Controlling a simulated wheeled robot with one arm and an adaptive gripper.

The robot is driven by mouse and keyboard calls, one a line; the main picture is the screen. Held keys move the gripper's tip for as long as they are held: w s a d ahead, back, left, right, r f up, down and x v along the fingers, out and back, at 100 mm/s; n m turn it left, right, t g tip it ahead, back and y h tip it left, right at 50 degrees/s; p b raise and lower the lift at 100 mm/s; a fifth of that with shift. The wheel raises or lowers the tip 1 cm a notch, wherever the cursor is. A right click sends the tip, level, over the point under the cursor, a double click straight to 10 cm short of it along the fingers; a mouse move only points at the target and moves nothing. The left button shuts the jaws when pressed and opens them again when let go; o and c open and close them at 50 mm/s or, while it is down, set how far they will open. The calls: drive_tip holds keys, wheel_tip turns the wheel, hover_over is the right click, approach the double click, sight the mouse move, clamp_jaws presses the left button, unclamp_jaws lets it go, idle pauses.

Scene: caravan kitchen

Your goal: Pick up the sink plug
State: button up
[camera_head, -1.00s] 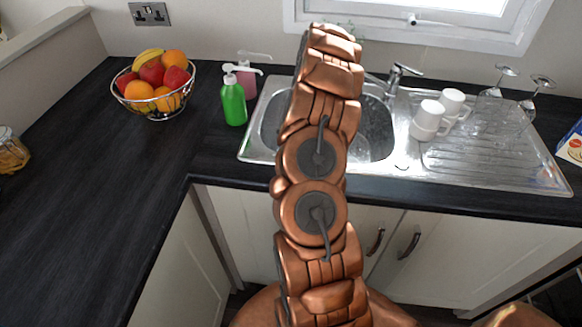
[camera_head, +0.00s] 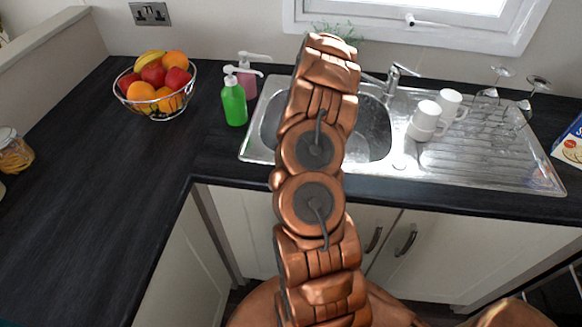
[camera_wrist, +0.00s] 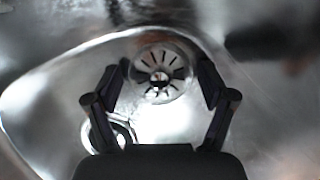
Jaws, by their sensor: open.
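In the wrist view a round metal piece with radial slots (camera_wrist: 158,87) lies in the shiny basin. It has a small knob-like centre. It looks like the strainer or sink plug; I cannot tell which. A second round chrome ring (camera_wrist: 122,132) shows at lower left, partly hidden by my left finger. My gripper (camera_wrist: 162,75) is open and empty, its two fingers on either side of the slotted piece in the picture. Contact cannot be judged. In the head view my arm covers part of the sink basin (camera_head: 376,130), hiding the gripper and the slotted piece.
A tap (camera_head: 393,78) stands behind the basin. White mugs (camera_head: 424,122) and upturned glasses (camera_head: 535,88) stand on the drainer (camera_head: 480,172). A green soap bottle (camera_head: 234,102), a pink bottle (camera_head: 247,76) and a fruit basket (camera_head: 155,88) are at left. The left worktop is largely clear.

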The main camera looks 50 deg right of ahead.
drive_tip(key=c, duration=1.2)
drive_tip(key=shift+s+a+f, duration=0.1)
drive_tip(key=shift+c, duration=0.2)
drive_tip(key=shift+c, duration=1)
wheel_tip(320, 180, up, 10)
drive_tip(key=b, duration=0.2)
drive_tip(key=shift+b, duration=0.4)
clamp_jaws()
wheel_tip(320, 180, up, 12)
drive_tip(key=p, duration=1.1)
drive_tip(key=shift+p, duration=0.4)
